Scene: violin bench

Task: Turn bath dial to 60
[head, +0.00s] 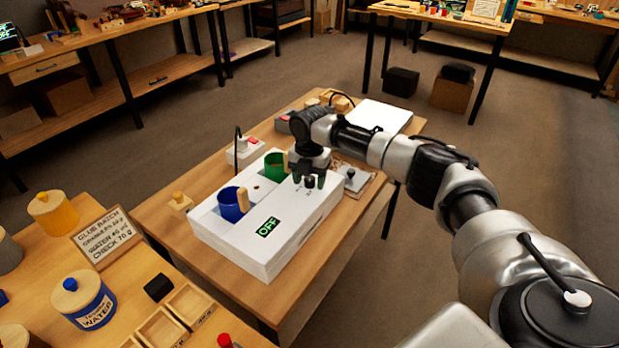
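The bath (245,242) is a white box on the wooden table, with a dark display reading OFF on its top. A blue cup (233,205) and a green cup (275,167) sit in its openings. A small dark dial (309,182) is on the bath's top towards the right, with faint marks beside it. My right gripper (309,182) points down at the dial, its dark fingers on either side of it. I cannot tell whether the fingers touch the dial or how far they are closed. My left gripper is not in view.
A white device with a red switch (245,151) stands behind the bath. A white flat panel (382,116) lies at the table's far right. The near left bench holds a water jar (83,300), a glue batch sign (103,237) and a wooden tray. Floor shows right of the table.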

